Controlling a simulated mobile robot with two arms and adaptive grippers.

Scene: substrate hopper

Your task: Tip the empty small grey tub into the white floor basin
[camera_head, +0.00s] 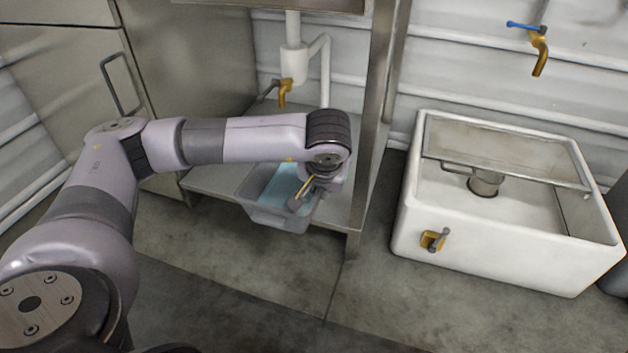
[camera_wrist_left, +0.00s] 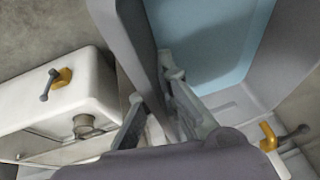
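The small grey tub (camera_head: 278,217) sits on the low steel shelf at its front edge. Its inside shows a flat light-blue surface (camera_head: 281,184); I cannot tell whether that is liquid. In the left wrist view the tub (camera_wrist_left: 132,38) fills the upper right. My left gripper (camera_head: 308,187) is at the tub's right side. In the wrist view its fingers (camera_wrist_left: 152,80) are spread, one on each side of the tub's near wall; a firm grip does not show. The white floor basin (camera_head: 483,266) stands on the floor to the right and also shows in the wrist view (camera_wrist_left: 60,106).
A steel table leg (camera_head: 368,150) stands between tub and basin. A screen panel (camera_head: 505,150) covers the basin's back part; its front is open. A brass tap (camera_head: 284,92) hangs above the tub, another (camera_head: 539,52) above the basin. The floor (camera_head: 335,285) in front is clear.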

